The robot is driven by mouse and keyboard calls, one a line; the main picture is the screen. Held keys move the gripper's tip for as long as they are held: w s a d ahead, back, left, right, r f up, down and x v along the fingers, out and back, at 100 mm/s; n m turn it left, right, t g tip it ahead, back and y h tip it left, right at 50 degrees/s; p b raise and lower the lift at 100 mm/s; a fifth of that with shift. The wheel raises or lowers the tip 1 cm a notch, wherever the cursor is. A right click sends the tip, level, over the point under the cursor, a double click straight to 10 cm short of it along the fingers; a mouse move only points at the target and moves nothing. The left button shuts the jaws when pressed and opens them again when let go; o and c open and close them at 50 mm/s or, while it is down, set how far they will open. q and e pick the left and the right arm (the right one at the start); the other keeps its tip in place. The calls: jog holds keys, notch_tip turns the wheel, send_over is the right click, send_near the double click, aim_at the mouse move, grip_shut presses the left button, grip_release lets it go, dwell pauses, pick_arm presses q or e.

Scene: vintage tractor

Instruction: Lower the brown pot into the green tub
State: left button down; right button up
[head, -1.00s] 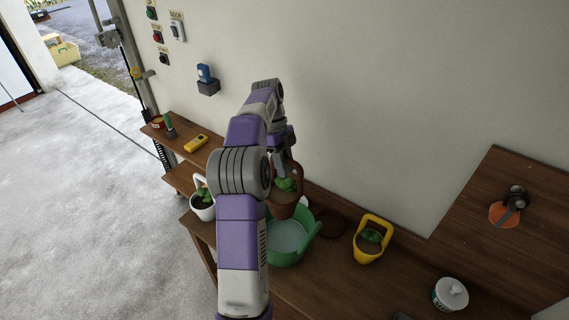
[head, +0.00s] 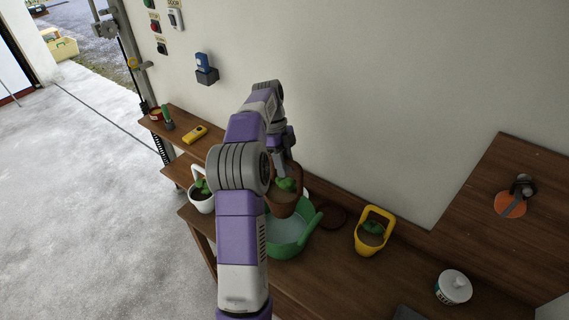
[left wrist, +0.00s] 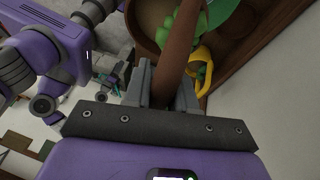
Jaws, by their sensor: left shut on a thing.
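The brown pot (head: 283,204) has a tall brown handle and a small green plant in it. My left gripper (head: 287,160) is shut on the pot's handle, which also shows between the fingers in the left wrist view (left wrist: 176,75). The pot hangs upright over the back part of the green tub (head: 291,241). In the head view its lower part overlaps the tub's rim; I cannot tell whether it touches. The tub stands on the wooden bench, holds pale bluish water, and is partly hidden by my left arm. My right gripper is not clearly in view.
A white pot (head: 201,197) with a plant stands left of the tub. A yellow pot (head: 374,232) stands to the right, with a brown saucer (head: 331,215) between. A white lidded jar (head: 453,287) is at the front right. The wall rises behind the bench.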

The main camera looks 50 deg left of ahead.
aim_at(285, 197)
pick_arm(q)
jog(key=shift+f+b, duration=4.65)
jog(key=shift+f, duration=2.8)
jog(key=shift+f+b, duration=1.5)
jog(key=shift+f, duration=0.95)
jog(key=c, duration=0.8)
grip_release()
jog(key=shift+c, duration=0.2)
